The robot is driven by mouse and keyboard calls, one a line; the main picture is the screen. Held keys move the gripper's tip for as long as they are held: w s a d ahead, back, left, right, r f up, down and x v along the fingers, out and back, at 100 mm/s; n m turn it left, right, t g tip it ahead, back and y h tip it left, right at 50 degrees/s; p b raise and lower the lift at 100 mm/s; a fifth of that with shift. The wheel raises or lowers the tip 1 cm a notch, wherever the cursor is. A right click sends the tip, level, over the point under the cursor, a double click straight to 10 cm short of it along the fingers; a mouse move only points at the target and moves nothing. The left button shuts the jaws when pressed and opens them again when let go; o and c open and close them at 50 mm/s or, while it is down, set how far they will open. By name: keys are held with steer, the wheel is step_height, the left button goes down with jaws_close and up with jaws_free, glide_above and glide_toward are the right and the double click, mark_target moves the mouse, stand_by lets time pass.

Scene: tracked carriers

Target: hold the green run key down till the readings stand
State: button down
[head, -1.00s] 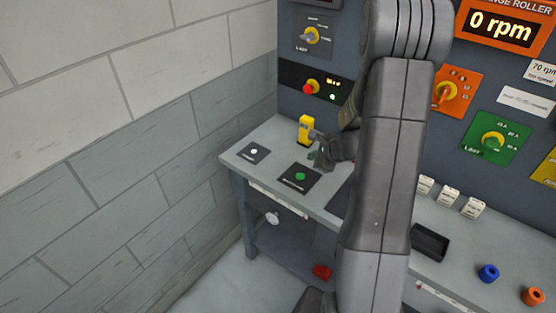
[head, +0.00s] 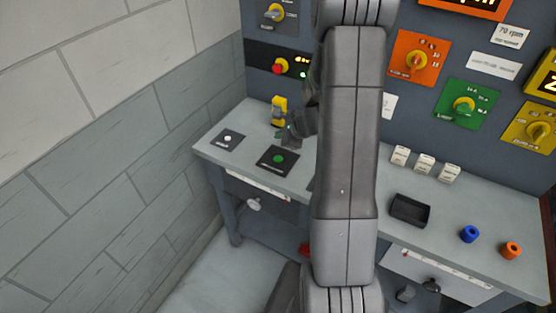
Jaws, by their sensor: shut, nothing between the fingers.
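The green run key (head: 278,159) is a round green button on a black plate on the bench top, left of my arm. My gripper (head: 287,137) is shut and empty, just behind and slightly right of the key in the picture. It looks apart from the key, though its height above the bench is hard to judge. The orange display (head: 468,4) is cut off at the top edge, so its reading cannot be read. A yellow display (head: 549,82) at the right edge is only partly in view.
A white button (head: 228,138) on a dark plate and a yellow upright piece (head: 279,110) stand near my gripper. White blocks (head: 424,164), a black tray (head: 410,209), a blue ring (head: 469,234) and an orange ring (head: 511,250) lie to the right. My arm hides the middle.

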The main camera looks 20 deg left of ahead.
mark_target(281, 160)
step_height(281, 160, down, 8)
steer(key=b, duration=0.6)
stand_by(1.8)
steer(key=shift+f+b, duration=0.35)
steer(key=shift+b, duration=0.35)
